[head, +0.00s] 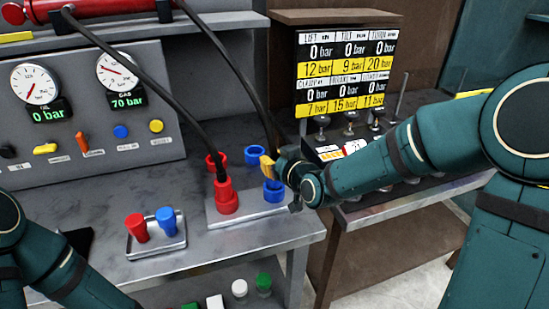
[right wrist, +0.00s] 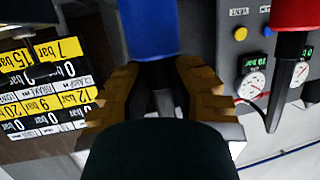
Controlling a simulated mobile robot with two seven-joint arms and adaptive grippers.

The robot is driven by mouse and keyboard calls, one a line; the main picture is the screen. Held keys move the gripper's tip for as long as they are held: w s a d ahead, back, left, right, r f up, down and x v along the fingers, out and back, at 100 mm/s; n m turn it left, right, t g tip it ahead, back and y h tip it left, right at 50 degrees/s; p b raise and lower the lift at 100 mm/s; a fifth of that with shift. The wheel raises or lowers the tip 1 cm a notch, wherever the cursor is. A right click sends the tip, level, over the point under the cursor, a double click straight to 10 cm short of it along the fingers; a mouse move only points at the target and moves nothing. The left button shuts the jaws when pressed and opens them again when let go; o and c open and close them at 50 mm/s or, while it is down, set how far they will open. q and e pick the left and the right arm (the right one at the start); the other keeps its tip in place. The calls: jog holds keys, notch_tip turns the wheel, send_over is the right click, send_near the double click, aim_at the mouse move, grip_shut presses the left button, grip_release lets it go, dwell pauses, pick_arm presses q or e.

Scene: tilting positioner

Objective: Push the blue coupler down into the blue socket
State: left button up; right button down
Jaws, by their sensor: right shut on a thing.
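My right gripper (head: 268,170) is over the right side of the grey socket block, its yellow fingers closed. The right wrist view shows the blue coupler (right wrist: 150,28) as a blue cylinder at the fingertips (right wrist: 158,82), where the gripper is shut on it. In the head view the blue socket (head: 274,193) is directly below the fingers. The fingers hide most of the coupler, and I cannot tell how deep it sits. A black hose runs down to this gripper. My left arm shows at the lower left, but its gripper is out of view.
A red coupler (head: 226,197) with a hose stands in the block (head: 243,215) to the left. Red (head: 214,160) and blue (head: 252,156) rings are behind. A small tray holds a red plug (head: 137,228) and a blue plug (head: 166,220). The gauge panel (head: 85,110) stands behind.

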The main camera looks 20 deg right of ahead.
jog(key=shift+f, duration=0.1)
jog(key=c, duration=0.9)
grip_release()
jog(key=shift+o, duration=0.2)
jog(key=shift+s, duration=0.1)
jog(key=v, duration=0.7)
jog(key=shift+s, duration=0.2)
jog(key=shift+d, duration=0.1)
